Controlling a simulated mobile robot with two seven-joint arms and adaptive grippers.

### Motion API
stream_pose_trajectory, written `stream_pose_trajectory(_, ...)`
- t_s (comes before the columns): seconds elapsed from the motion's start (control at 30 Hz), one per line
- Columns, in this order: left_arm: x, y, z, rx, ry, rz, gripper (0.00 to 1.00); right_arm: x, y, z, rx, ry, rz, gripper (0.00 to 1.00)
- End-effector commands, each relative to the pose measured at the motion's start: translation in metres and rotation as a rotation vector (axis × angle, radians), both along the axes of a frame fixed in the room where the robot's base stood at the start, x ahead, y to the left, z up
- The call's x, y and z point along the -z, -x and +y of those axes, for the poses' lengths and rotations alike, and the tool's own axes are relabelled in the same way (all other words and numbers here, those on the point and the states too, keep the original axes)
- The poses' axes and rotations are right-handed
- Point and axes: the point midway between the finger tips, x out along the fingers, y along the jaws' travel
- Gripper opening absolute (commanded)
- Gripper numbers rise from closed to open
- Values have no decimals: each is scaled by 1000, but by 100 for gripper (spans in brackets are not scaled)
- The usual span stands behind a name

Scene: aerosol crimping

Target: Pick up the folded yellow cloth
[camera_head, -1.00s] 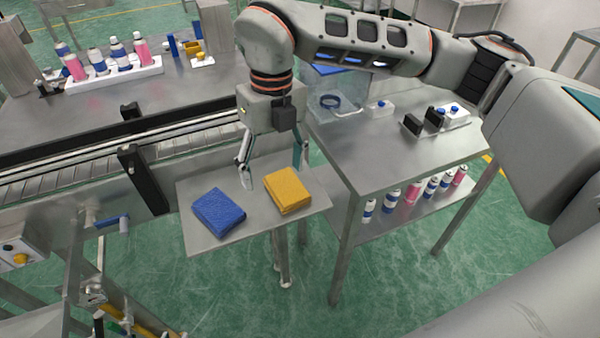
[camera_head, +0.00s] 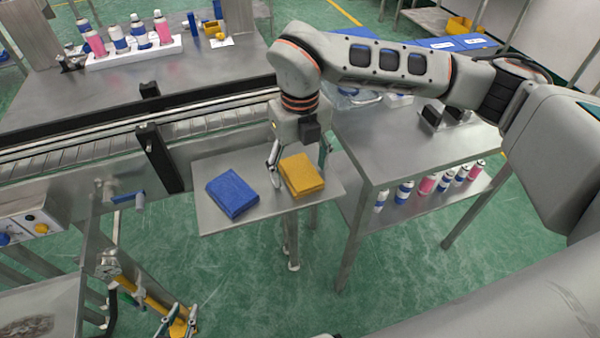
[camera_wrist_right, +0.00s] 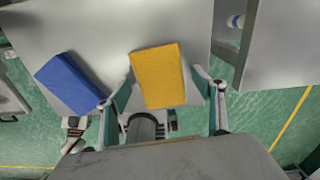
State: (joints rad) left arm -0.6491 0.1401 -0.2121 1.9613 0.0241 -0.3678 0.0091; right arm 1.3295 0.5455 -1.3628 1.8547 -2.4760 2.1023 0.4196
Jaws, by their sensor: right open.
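The folded yellow cloth (camera_head: 302,176) lies flat on a small metal shelf (camera_head: 215,222), to the right of a folded blue cloth (camera_head: 232,193). My right gripper (camera_head: 300,165) is open and points down at the yellow cloth, one finger beside its left edge and the other past its right side. In the right wrist view the yellow cloth (camera_wrist_right: 158,76) sits between the two spread fingers, with visible gaps. It is not gripped.
The blue cloth also shows in the right wrist view (camera_wrist_right: 70,82), close to the left finger. A conveyor (camera_head: 90,150) runs behind the shelf. A metal table (camera_head: 400,150) with several cans on its lower shelf stands to the right.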

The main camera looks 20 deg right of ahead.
Motion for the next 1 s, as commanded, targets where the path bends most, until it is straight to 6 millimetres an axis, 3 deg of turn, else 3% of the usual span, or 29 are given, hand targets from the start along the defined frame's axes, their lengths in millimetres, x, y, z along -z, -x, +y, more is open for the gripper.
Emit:
stream_pose_trajectory(0.13, 0, 0, 0, 0, 0, 0, 24, 0, 0, 0, 0, 0, 0, 65)
stream_pose_trajectory(0.27, 0, 0, 0, 0, 0, 0, 24, 0, 0, 0, 0, 0, 0, 32)
stream_pose_trajectory(0.3, 0, 0, 0, 0, 0, 0, 24, 0, 0, 0, 0, 0, 0, 30)
stream_pose_trajectory(0.77, 0, 0, 0, 0, 0, -1, 24, -8, 0, 0, 0, 0, 0, 30)
stream_pose_trajectory(1.0, 1, 0, 0, 0, 0, 0, 24, -47, -2, 0, 0, 0, -6, 30)
